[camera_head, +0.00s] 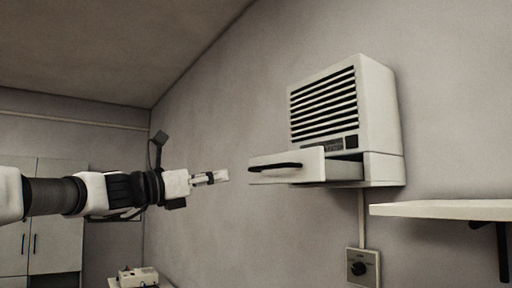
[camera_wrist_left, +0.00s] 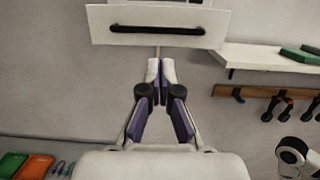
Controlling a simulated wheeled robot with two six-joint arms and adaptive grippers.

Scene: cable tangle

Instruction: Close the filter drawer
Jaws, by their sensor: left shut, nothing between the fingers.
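The filter drawer (camera_head: 287,166) is a white drawer with a dark bar handle. It is pulled out from the lower part of a white wall-mounted unit (camera_head: 378,110) with black louvres. In the left wrist view the drawer front (camera_wrist_left: 160,37) spans the top of the picture. My left gripper (camera_head: 226,176) is shut and empty. It is to the left of the drawer front and apart from it in the head view; its closed fingertips also show below the drawer front in the left wrist view (camera_wrist_left: 160,64). My right gripper is not identifiable in either view.
A white shelf (camera_head: 440,209) juts out right of the unit. A control box with a dark knob (camera_head: 362,268) is on the wall below it. A wooden rail with dark hooks (camera_wrist_left: 262,92) shows in the left wrist view. The wall between gripper and drawer is clear.

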